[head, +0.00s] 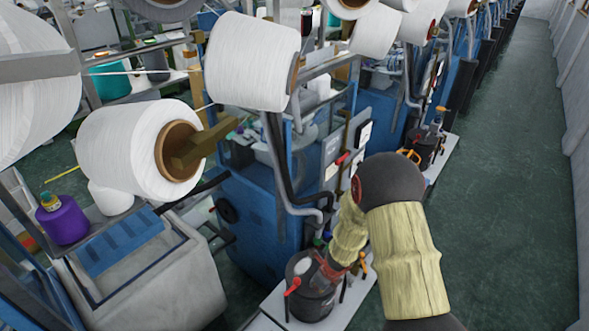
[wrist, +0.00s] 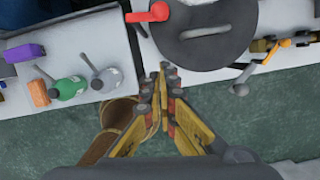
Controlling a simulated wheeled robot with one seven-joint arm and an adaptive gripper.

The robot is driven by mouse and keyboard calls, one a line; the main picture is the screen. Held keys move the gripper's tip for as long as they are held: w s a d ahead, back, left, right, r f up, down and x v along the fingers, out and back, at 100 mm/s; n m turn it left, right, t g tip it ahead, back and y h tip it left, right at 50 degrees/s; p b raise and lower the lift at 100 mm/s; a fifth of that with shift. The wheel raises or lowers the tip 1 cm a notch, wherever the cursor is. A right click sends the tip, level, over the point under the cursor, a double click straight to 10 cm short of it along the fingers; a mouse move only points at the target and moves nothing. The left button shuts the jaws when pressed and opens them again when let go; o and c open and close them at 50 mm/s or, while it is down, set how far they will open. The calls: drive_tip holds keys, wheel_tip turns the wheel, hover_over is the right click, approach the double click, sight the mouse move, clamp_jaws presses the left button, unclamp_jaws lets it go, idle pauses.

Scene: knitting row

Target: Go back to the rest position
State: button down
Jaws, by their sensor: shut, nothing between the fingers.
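My gripper (wrist: 165,85) is shut and empty in the wrist view, its fingertips together beside the edge of a white bench and below a dark round pot (wrist: 205,30). In the head view my arm, with yellowish sleeves, reaches down towards the same bench, and the gripper is hard to make out beside the black pot (head: 311,300). I cannot tell whether the gripper touches anything there.
A white bench (head: 357,300) carries the pot and tools. Blue knitting machines with white yarn cones (head: 252,62) line the left; the green aisle floor (head: 500,190) is clear.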

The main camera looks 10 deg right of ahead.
drive_tip(key=s+d+r+m+h+b, duration=0.25)
drive_tip(key=d+r+m, duration=0.35)
drive_tip(key=m, duration=0.7)
drive_tip(key=s+d+r+m+h+b, duration=0.3)
drive_tip(key=d+m, duration=0.5)
drive_tip(key=m, duration=0.6)
drive_tip(key=s+a+r+m+t+y+b, duration=0.1)
drive_tip(key=s+a+r+m+b, duration=0.1)
drive_tip(key=s+m+b, duration=0.3)
drive_tip(key=s+a+r+m+t+y+b, duration=0.1)
drive_tip(key=s+a+m+b, duration=0.3)
drive_tip(key=b, duration=0.7)
drive_tip(key=s+a+r+m+t+y+b, duration=0.1)
drive_tip(key=s+a+r+m+y+b, duration=0.1)
drive_tip(key=s+m+b, duration=0.5)
drive_tip(key=s+a+r+b, duration=0.1)
drive_tip(key=s+a, duration=0.1)
drive_tip(key=s, duration=0.2)
drive_tip(key=shift+s+r, duration=0.2)
drive_tip(key=shift+r, duration=0.2)
